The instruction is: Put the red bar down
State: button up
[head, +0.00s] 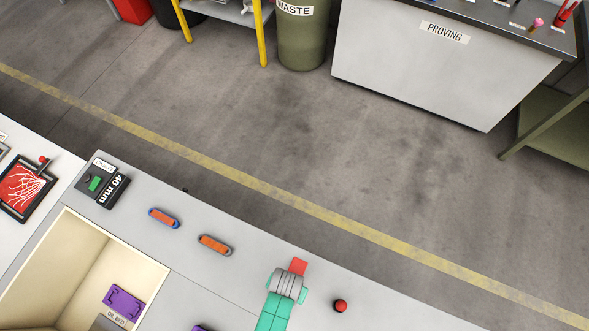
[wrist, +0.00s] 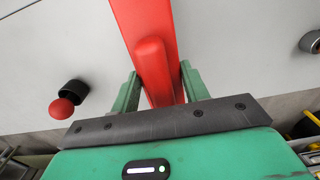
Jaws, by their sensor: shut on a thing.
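The red bar (wrist: 150,45) runs from the top of the wrist view down between the two green fingers of my gripper (wrist: 160,90). A raised, rounded red ridge on it faces the camera. My gripper is shut on the bar, with a finger on each side. In the head view, a short flat red piece (head: 298,266) shows past the grey banded part of my green arm, over the light grey bench; the rest there is hidden. I cannot tell whether the bar touches the surface below it.
A red ball knob (head: 340,306) stands on the grey bench (head: 250,275) close right of my arm. Two orange pieces, a 40 mm block (head: 113,192) and an open cream bin (head: 55,250) with a purple plate (head: 123,302) lie left.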

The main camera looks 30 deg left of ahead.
jog(key=shift+w+a, duration=0.15)
jog(key=shift+a, duration=0.15)
jog(key=shift+w+a+f, duration=0.15)
jog(key=shift+a+f, duration=0.05)
jog(key=shift+f, duration=0.7)
jog(key=shift+w+a+f, duration=0.1)
jog(key=shift+a+f, duration=0.05)
jog(key=shift+f, duration=0.75)
jog(key=shift+f, duration=0.15)
jog(key=o, duration=1.3)
notch_tip(320, 180, up, 12)
jog(key=shift+r+p, duration=0.15)
jog(key=shift+p, duration=0.6)
